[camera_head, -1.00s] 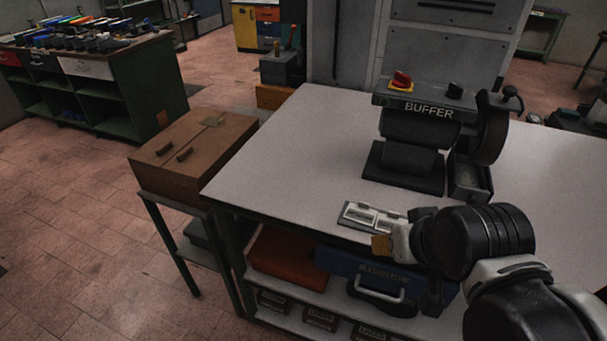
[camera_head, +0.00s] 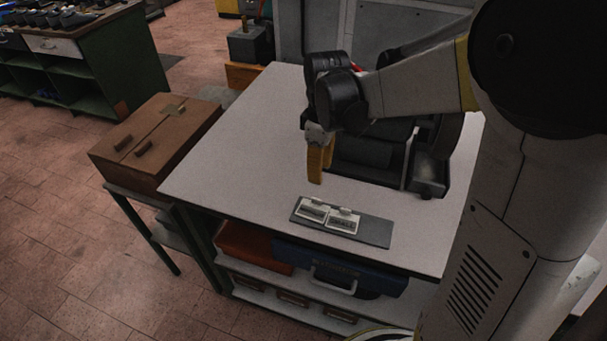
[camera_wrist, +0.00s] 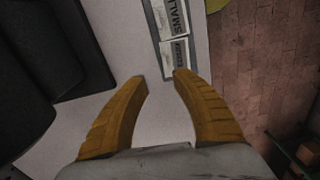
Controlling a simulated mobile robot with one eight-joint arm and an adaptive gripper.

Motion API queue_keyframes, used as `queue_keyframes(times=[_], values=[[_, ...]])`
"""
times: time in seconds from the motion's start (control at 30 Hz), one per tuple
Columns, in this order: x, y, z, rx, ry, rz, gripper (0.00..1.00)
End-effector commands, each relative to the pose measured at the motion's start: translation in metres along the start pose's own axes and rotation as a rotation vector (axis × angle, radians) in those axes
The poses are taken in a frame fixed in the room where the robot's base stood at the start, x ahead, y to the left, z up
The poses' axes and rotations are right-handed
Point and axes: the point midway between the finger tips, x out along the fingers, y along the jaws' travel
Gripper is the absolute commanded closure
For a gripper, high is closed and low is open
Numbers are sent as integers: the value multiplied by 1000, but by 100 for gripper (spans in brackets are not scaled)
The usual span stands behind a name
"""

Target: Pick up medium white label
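Two white labels with dark print lie side by side on a dark grey strip (camera_head: 375,232) near the table's front edge. In the head view one is the left label (camera_head: 312,210) and the other the right label (camera_head: 343,221). In the wrist view the upper label (camera_wrist: 177,16) appears to read SMALL. The print on the lower label (camera_wrist: 180,58) is too blurred to read, so I cannot confirm which is medium. My gripper (camera_head: 316,180) has orange-yellow fingers pointing down above the table, behind the labels. In the wrist view my gripper (camera_wrist: 161,78) is open and empty, its fingertips near the lower label.
The dark buffer machine (camera_head: 375,160) stands just behind my gripper, partly hidden by my arm. A brown wooden box (camera_head: 150,145) sits on a stand at the left. A blue case (camera_head: 345,270) is on the shelf below. The white tabletop (camera_head: 235,165) is clear at left.

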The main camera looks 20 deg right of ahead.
Motion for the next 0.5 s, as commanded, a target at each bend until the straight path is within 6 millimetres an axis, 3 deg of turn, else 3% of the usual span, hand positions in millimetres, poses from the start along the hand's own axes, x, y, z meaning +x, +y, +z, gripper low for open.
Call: queue_keyframes(times=[0.2,0.5], values=[[39,0,0,-2,-1,-1,68],[62,-2,0,-2,0,0,68]])
